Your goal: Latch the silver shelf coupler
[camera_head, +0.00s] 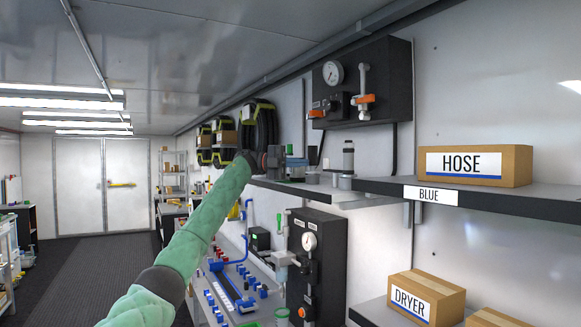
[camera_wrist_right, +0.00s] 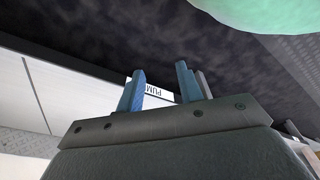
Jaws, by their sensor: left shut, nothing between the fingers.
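In the head view, grey cylindrical fittings stand on the shelf under the upper gauge panel. A taller grey one (camera_head: 348,157) stands on the right, and a low one (camera_head: 312,178) stands left of it. I cannot tell which is the silver coupler or whether its latch is closed. My left arm reaches up to the left end of this shelf. My left gripper (camera_head: 288,160) is small and partly hidden there, beside the fittings, shut and empty. Whether it touches anything is unclear. In the right wrist view, my right gripper (camera_wrist_right: 160,85) has its two blue fingers apart with nothing between them.
A black panel (camera_head: 375,85) with a gauge and orange-handled valves hangs above the shelf. A HOSE box (camera_head: 473,165) stands on the shelf labelled BLUE to the right. A lower black gauge panel (camera_head: 318,262) and a DRYER box (camera_head: 425,298) are below. The aisle at left is clear.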

